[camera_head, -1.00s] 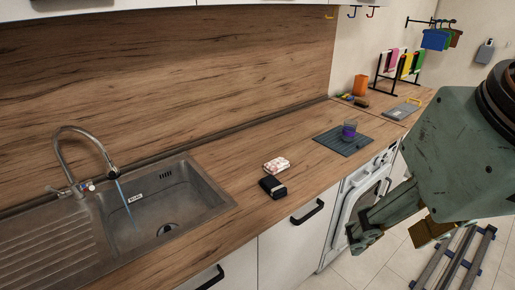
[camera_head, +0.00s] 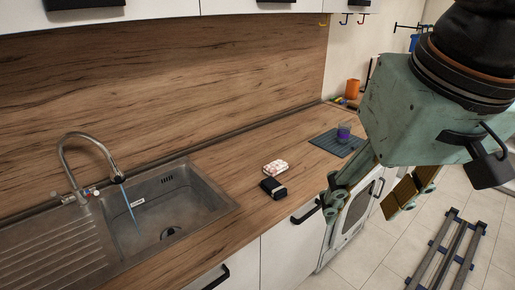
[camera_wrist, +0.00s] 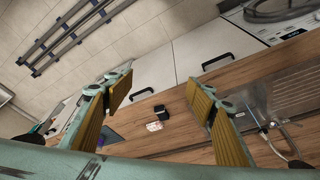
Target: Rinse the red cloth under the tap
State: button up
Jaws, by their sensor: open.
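I cannot make out a red cloth in either view now; my arm covers most of the far right end, where coloured cloths hang, and only a blue edge (camera_head: 414,43) shows there. The tap (camera_head: 88,152) arches over the steel sink (camera_head: 205,190) at the left, with a thin blue stream of water (camera_head: 128,198) falling into the basin. The tap also shows at the right of the wrist view (camera_wrist: 266,128). My gripper (camera_head: 368,200) is open and empty, in front of the counter's edge. In the wrist view its fingers (camera_wrist: 160,97) stand wide apart.
A black object (camera_head: 273,187) and a pale patterned pack (camera_head: 275,168) lie on the counter right of the sink. A purple cup (camera_head: 344,131) stands on a dark mat (camera_head: 330,143). An orange container (camera_head: 352,89) is at the far end. A slatted rack (camera_head: 445,250) lies on the floor.

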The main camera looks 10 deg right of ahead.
jog(key=w+r+m+p, duration=0.1)
jog(key=w+r+p, duration=0.15)
jog(key=w, duration=0.65)
jog(key=w+r+m+p, duration=0.1)
jog(key=w+r+m, duration=0.15)
jog(key=w, duration=0.65)
jog(key=m+g+p, duration=0.4)
jog(key=m+p, duration=0.3)
jog(key=p, duration=0.5)
send_over(275, 164)
notch_tip(275, 164, down, 28)
jog(key=r, duration=0.1)
jog(key=shift+s+d+f, duration=0.1)
jog(key=shift+s+f, duration=0.05)
jog(key=shift+f, duration=0.05)
jog(key=shift+f, duration=0.15)
jog(key=shift+f+p, duration=0.4)
jog(key=shift+f, duration=3.75)
jog(key=shift+f, duration=0.1)
